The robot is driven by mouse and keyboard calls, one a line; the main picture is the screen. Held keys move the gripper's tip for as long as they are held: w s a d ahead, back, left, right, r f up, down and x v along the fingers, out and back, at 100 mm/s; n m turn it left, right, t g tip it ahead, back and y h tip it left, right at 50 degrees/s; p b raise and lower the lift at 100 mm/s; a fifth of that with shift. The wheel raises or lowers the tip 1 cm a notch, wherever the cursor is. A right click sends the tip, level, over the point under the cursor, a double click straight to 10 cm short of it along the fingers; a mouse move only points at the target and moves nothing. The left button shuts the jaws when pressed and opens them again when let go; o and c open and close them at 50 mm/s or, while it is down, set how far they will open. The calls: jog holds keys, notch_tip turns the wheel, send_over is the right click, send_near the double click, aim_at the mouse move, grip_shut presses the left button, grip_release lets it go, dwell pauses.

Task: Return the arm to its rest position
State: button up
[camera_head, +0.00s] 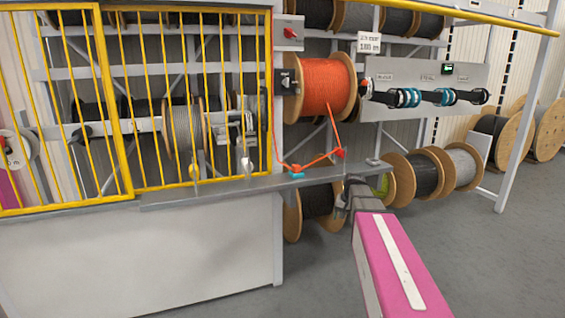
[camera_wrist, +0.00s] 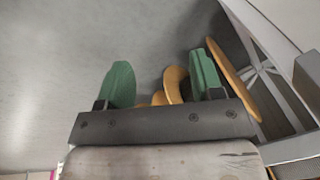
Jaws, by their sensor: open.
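My pink arm reaches in from the lower right in the head view. My gripper (camera_head: 350,192) is at its far end, near the right end of the grey ledge (camera_head: 250,187); I cannot tell whether it touches the ledge. In the wrist view my gripper (camera_wrist: 162,78) shows two green fingers standing wide apart, with nothing held between them. Parts of wooden reels (camera_wrist: 173,84) show beyond the fingers, with grey floor around them.
An orange cable reel (camera_head: 328,85) hangs above the ledge, its strand running down to a red and blue fitting (camera_head: 297,172). A yellow barred guard (camera_head: 185,100) stands left. Several reels (camera_head: 425,172) stand on the floor behind the arm. Open floor (camera_head: 490,250) lies right.

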jog(key=s+a+f+n, duration=0.1)
jog(key=s+a+f, duration=0.1)
jog(key=s+f, duration=0.2)
jog(key=s+a+f+n+g+h, duration=0.1)
jog(key=s+f, duration=0.3)
jog(key=s, duration=0.6)
jog(key=s+a+f+n+g, duration=0.1)
jog(key=s+a+f, duration=0.2)
jog(key=s, duration=0.4)
jog(key=shift+a+f, duration=0.25)
jog(key=shift+f, duration=0.55)
